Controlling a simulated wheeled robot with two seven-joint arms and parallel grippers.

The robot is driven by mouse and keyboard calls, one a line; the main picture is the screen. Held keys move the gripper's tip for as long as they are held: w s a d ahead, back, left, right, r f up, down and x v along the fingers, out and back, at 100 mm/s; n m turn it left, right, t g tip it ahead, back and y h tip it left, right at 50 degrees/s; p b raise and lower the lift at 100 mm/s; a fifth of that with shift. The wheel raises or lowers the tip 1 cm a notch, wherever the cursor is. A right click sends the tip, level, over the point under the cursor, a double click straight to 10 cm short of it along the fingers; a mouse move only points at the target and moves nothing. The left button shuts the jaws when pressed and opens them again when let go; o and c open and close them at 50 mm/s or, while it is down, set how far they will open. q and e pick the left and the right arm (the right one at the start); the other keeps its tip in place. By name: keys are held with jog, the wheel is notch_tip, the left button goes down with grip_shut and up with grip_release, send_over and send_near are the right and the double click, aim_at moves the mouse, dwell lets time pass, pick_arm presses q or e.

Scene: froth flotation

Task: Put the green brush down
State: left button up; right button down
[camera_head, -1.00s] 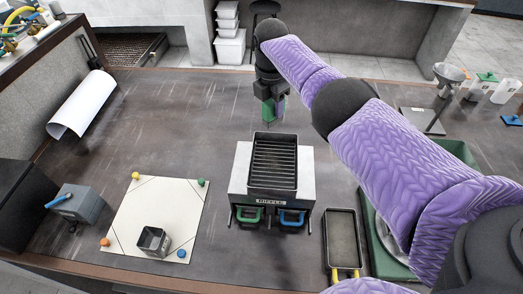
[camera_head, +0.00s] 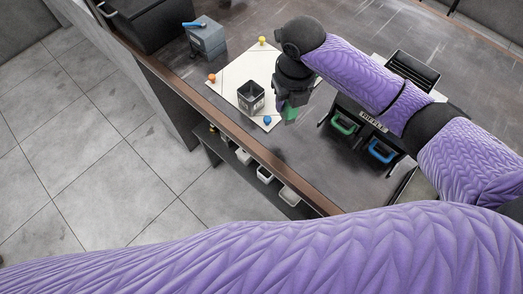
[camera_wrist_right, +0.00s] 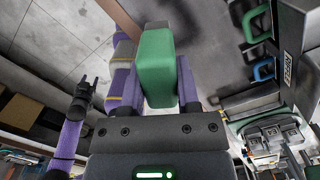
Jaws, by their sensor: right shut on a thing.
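My right gripper (camera_head: 291,108) is shut on the green brush (camera_head: 291,115), whose green end shows below the jaws in the head view. In the right wrist view the green brush (camera_wrist_right: 155,68) shows as a green block between the fingers. In the head view the gripper hangs over or beside the right corner of the white mat (camera_head: 285,62). I cannot tell whether the brush touches anything. My left gripper (camera_wrist_right: 84,95) is small and dark in the right wrist view, away from the brush. Its jaw state is unclear.
The riffle box has green (camera_head: 343,124) and blue (camera_head: 382,152) handles. The table's front edge (camera_head: 265,155) is close.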

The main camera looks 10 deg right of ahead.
aim_at(287, 107)
jog(key=shift+n, duration=0.5)
jog(key=f+b, duration=0.1)
jog(key=f, duration=0.2)
jog(key=s+a+f, duration=0.1)
jog(key=f, duration=0.3)
jog(key=f+b, duration=0.1)
jog(key=f, duration=0.3)
jog(key=shift+s+a+b, duration=0.15)
jog(key=shift+b, duration=0.2)
jog(key=c, duration=0.6)
grip_release()
jog(key=shift+r, duration=0.1)
jog(key=shift+o, duration=1.4)
pick_arm(q)
jog(key=f, duration=0.3)
jog(key=shift+s+a, duration=0.1)
jog(key=shift+s, duration=0.15)
